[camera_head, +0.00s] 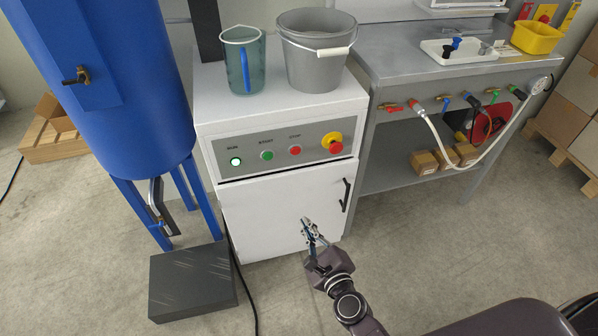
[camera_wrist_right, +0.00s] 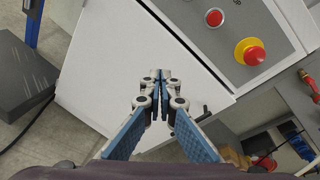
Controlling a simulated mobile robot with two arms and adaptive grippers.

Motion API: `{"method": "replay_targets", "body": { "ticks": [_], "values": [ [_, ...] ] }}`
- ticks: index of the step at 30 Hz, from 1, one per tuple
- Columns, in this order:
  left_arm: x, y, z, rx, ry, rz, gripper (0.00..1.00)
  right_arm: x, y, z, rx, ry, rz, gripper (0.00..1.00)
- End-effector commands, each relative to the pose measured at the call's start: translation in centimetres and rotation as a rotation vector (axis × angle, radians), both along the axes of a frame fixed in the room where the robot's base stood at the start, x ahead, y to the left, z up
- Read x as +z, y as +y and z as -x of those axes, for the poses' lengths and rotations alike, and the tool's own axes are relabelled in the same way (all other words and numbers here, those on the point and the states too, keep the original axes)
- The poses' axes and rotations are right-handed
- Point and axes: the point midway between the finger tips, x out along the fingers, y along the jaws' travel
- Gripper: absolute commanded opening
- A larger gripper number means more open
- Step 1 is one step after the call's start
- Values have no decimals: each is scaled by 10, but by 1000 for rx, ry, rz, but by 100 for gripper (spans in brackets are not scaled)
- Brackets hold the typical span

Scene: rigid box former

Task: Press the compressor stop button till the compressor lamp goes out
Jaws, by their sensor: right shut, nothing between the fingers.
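The compressor cabinet (camera_head: 270,215) is white with a grey control panel. On the panel a lamp (camera_head: 235,161) glows white-green at the left. Beside it are a green start button (camera_head: 267,155) and a red stop button (camera_head: 295,150). The stop button also shows in the right wrist view (camera_wrist_right: 214,17). A red emergency knob on a yellow base (camera_head: 334,143) sits at the panel's right. My right gripper (camera_head: 306,222) is shut and empty in front of the cabinet door, below the panel and touching no button. It also shows in the right wrist view (camera_wrist_right: 159,76). My left gripper is not in view.
A grey bucket (camera_head: 313,70) and a blue-handled jug (camera_head: 243,75) stand on the cabinet. A black door handle (camera_head: 345,195) sticks out at the right. A blue tank (camera_head: 115,90) is at left, a bench with valves (camera_head: 430,75) at right. Space before the panel is clear.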

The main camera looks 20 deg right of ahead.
Motion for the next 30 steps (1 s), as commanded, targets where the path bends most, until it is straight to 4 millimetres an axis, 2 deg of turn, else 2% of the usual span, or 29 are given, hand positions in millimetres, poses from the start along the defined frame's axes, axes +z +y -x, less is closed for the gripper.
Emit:
{"method": "replay_targets", "body": {
  "ticks": [1, 3, 6, 10, 14, 23, 26, 30],
  "values": [
    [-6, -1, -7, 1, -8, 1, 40, 14, -3, -7, -43, -42, -129, 0],
    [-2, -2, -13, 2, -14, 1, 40, 40, -9, -13, -89, -87, -299, 0],
    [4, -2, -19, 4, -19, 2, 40, 68, -15, -16, -130, -134, -487, 0],
    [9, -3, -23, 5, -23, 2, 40, 88, -20, -18, -155, -164, -625, 0],
    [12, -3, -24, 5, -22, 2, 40, 94, -21, -18, -161, -171, -665, 0],
    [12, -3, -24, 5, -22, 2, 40, 95, -21, -19, -159, -171, -661, 0],
    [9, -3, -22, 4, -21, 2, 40, 95, -21, -25, -159, -172, -661, 0],
    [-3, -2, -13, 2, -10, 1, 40, 97, -21, -46, -159, -173, -660, 0]
  ]
}}
